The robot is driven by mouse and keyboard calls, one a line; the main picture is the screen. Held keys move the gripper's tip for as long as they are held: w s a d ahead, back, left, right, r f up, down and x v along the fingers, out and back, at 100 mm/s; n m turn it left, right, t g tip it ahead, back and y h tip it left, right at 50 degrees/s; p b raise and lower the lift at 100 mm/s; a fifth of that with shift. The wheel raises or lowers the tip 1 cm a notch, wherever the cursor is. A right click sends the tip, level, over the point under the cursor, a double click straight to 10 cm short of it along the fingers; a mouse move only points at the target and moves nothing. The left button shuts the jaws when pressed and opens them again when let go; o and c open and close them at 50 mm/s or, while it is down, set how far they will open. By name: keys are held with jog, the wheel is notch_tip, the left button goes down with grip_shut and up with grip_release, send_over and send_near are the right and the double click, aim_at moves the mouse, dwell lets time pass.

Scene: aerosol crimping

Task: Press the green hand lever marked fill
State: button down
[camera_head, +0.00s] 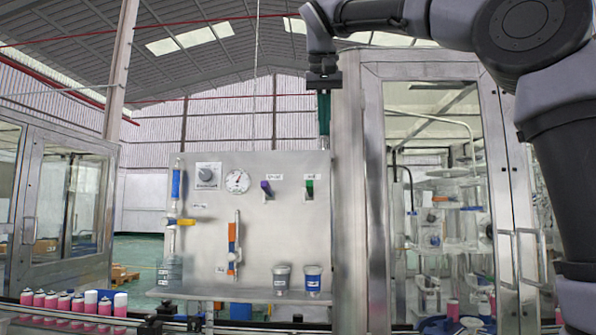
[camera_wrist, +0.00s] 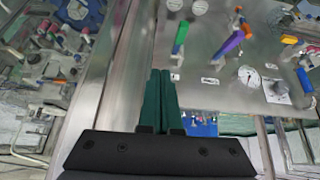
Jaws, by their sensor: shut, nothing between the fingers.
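My gripper (camera_head: 324,132) points down near the panel's upper right edge, above and right of the lever in the head view. In the wrist view its two green fingers (camera_wrist: 162,72) lie together with nothing between them. The fingers appear apart from the lever.
A purple lever (camera_head: 266,188) is left of the green one. The panel (camera_head: 290,230) also carries a gauge (camera_head: 237,181), a knob (camera_head: 206,174) and an orange-handled valve (camera_head: 232,235). Two cups (camera_head: 312,281) stand on its shelf. A steel cabinet post (camera_head: 349,200) is close on the right.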

jog(key=a, duration=0.1)
jog(key=a+r, duration=0.1)
jog(key=a, duration=0.1)
jog(key=shift+s+a+r, duration=0.1)
jog(key=shift+a+r, duration=0.25)
jog(key=shift+a, duration=0.05)
send_over(309, 191)
jog(key=f, duration=0.5)
jog(key=s+f, duration=0.1)
jog(key=f, duration=0.2)
jog(key=shift+d, duration=0.15)
jog(key=f, duration=0.3)
jog(key=shift+s+f, duration=0.15)
jog(key=shift+s, duration=0.05)
jog(key=shift+f, duration=0.5)
jog(key=shift+s+f, duration=0.1)
